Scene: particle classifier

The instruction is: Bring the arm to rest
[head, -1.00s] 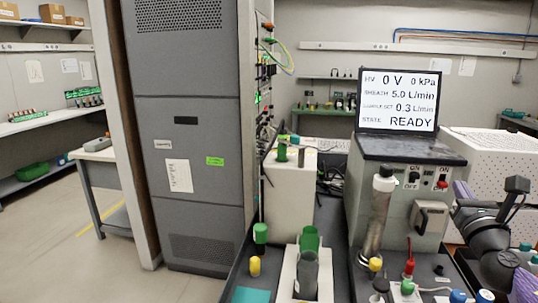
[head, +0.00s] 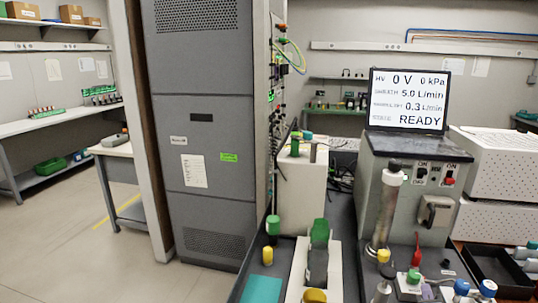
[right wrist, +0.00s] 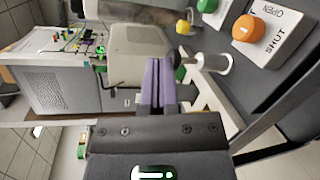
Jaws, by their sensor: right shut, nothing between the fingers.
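My right gripper (right wrist: 158,62) shows in the right wrist view as two purple fingers pressed together. No gap shows and nothing is held. The fingers point over the bench, with the pale housing (right wrist: 133,42) behind them and a white cylinder (right wrist: 214,62) to their right. I cannot tell whether they touch anything there. The right arm is not visible in the head view now. My left gripper is in neither view.
In the head view, a control box (head: 410,150) with a READY screen (head: 409,98) stands at the right. An upright metal cylinder (head: 384,215) is before it. A grey cabinet (head: 200,130) stands left. An orange knob (right wrist: 250,28) shows in the wrist view. Floor is clear at left.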

